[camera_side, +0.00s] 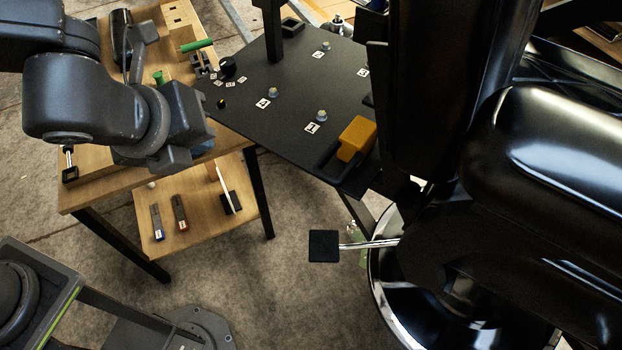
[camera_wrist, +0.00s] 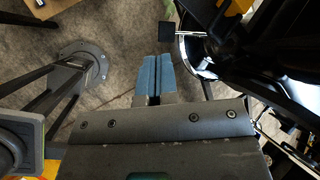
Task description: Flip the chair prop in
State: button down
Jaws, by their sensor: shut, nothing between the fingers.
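The barber chair (camera_side: 540,150) is black and fills the right side of the side view. A metal rod with a black square pad (camera_side: 323,246) sticks out to the left from low on the chair, near its round chrome base (camera_side: 378,290). I take this rod and pad to be the chair prop. In the wrist view the pad (camera_wrist: 168,30) is near the top, just beyond my fingertips, with the chair (camera_wrist: 250,60) to the right. My gripper (camera_wrist: 156,62) has blue fingers, shut and empty. In the side view it is mostly hidden behind my wrist, up and left of the pad and apart from it.
A black tabletop (camera_side: 290,85) with numbered knobs and a yellow block (camera_side: 356,138) stands behind, close to the chair. A wooden bench (camera_side: 110,180) with a lower shelf (camera_side: 205,205) holding small tools is at left. Open floor (camera_side: 260,290) lies left of the pad.

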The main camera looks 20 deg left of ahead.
aim_at(348, 154)
jog(key=s+d+f+m+h, duration=0.1)
jog(key=s+d+f+m, duration=0.2)
jog(key=d+m, duration=0.7)
jog(key=shift+s+d+f+h, duration=0.2)
jog(key=shift+d+f+h, duration=0.1)
jog(key=shift+d+f, duration=0.25)
jog(key=shift+w+a+f, duration=0.1)
jog(key=shift+f, duration=0.05)
jog(key=w+r+x, duration=0.1)
jog(key=w+x, duration=0.1)
jog(key=x, duration=1)
jog(key=shift+w+d, duration=0.4)
jog(key=shift+w, duration=0.1)
jog(key=w, duration=0.2)
jog(key=w+d, duration=0.1)
jog(key=w, duration=0.4)
jog(key=shift+d, duration=0.4)
jog(key=shift+w, duration=0.1)
